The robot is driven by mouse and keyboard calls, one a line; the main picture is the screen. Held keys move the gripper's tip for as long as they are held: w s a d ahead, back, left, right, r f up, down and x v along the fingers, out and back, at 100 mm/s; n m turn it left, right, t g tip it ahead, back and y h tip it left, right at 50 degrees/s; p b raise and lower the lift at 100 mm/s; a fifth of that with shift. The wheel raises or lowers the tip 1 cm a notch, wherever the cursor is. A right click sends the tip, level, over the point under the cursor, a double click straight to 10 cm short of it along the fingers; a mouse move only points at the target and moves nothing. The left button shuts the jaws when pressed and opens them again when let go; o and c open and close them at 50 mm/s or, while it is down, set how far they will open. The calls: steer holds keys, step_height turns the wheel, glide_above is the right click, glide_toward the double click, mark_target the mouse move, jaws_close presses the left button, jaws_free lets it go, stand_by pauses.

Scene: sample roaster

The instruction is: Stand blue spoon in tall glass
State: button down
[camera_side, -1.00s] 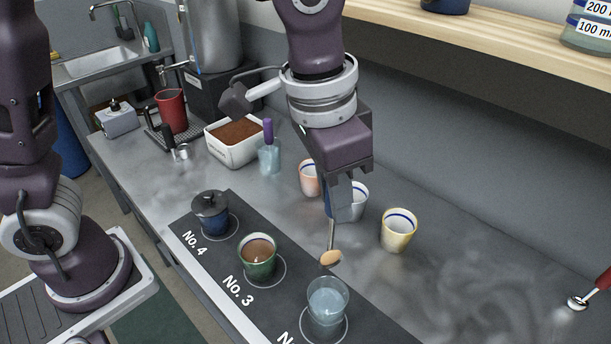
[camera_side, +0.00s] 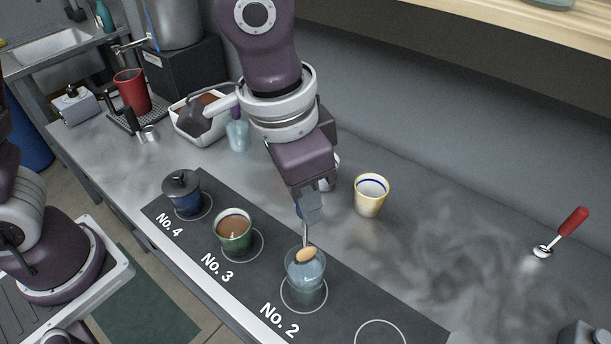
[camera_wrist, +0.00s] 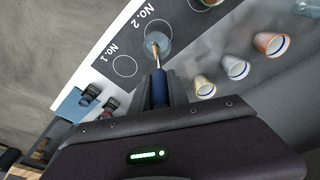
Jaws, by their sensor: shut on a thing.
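My gripper (camera_side: 308,207) is shut on the blue handle of the blue spoon (camera_side: 304,234), which hangs bowl down with a metal stem and a tan bowl. The tall glass (camera_side: 306,283), clear with bluish contents, stands upright on the No. 2 spot. The spoon's bowl overlaps the glass's mouth in the side view; I cannot tell whether it is inside or just above the rim. In the wrist view the blue handle (camera_wrist: 159,90) runs from my gripper (camera_wrist: 160,100) toward the glass (camera_wrist: 165,33), with the bowl over its mouth.
A green cup (camera_side: 234,236) stands on No. 3 and a lidded blue cup (camera_side: 186,197) on No. 4. A yellow cup (camera_side: 369,201) stands to the right. A red-handled spoon (camera_side: 568,226) lies far right. Another glass (camera_side: 238,137) stands at the back.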

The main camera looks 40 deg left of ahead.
mark_target(306, 247)
steer(key=shift+f, duration=5.65)
steer(key=c, duration=1.2)
jaws_free()
steer(key=r, duration=0.4)
steer(key=s+r, duration=0.1)
steer(key=r, duration=0.2)
steer(key=shift+a, duration=0.3)
